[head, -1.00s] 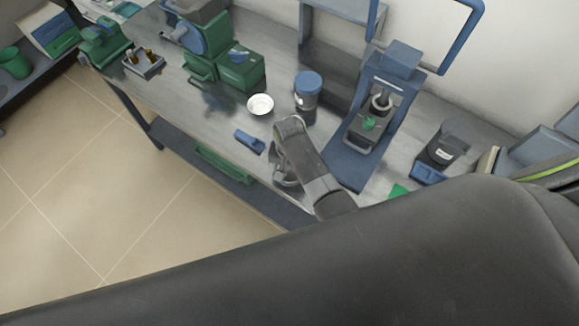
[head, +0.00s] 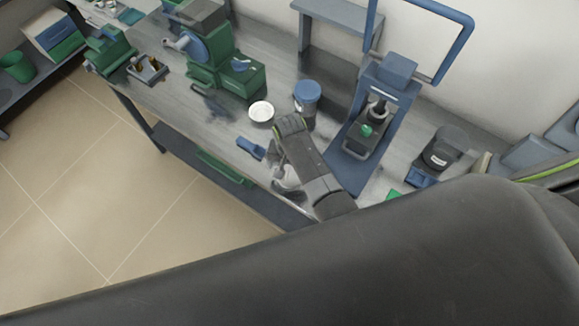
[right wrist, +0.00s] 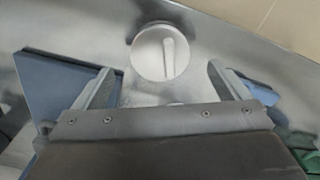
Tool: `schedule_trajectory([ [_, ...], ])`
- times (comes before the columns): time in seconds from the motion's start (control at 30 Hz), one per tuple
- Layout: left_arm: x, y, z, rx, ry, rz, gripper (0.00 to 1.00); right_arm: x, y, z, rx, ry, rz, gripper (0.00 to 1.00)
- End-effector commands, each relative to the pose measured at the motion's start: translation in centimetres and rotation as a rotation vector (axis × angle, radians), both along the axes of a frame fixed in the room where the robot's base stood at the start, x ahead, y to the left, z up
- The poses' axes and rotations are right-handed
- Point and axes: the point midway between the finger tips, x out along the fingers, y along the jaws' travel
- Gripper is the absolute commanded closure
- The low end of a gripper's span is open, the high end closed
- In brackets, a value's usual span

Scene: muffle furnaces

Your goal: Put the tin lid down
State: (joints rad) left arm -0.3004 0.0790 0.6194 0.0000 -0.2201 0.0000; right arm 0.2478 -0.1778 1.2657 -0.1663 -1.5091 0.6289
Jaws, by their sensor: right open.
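The tin lid appears to be the pale round disc with a raised bar across it (right wrist: 153,52) in the right wrist view. It lies flat on the grey bench, near the front edge. My right gripper (right wrist: 162,70) is open, with one finger on each side and the disc ahead between the fingertips. I see no finger touching it. In the head view, a pale shape under my right wrist (head: 287,179) may be the lid or part of the gripper; my arm partly hides it. My left gripper is not in view.
On the bench (head: 185,95) stand a white dish (head: 261,112), a blue-capped jar (head: 307,97), a small blue object (head: 250,148) and a press on a blue base (head: 345,170). Green machinery (head: 235,75) stands further left. Floor lies beyond the front edge.

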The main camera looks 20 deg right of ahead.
Motion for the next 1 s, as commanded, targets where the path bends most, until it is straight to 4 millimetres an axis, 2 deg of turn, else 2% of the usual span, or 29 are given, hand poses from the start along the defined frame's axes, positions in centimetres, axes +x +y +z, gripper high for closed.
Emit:
schedule_trajectory([
  [0.07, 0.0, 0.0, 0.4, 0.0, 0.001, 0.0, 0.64, 0.0, 0.0, 1.8, 0.002, -0.002, -0.001, 0.05],
  [0.4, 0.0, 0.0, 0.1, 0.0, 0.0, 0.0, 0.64, 0.0, 0.1, 6.3, 0.0, -0.001, 0.0, 0.05],
  [0.6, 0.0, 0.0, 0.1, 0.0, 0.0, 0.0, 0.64, 0.0, 0.0, 7.1, 0.0, 0.001, 0.001, 0.05],
  [1.0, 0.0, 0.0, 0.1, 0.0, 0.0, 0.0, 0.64, 0.0, 0.0, 7.1, 0.0, 0.001, 0.0, 0.05],
])
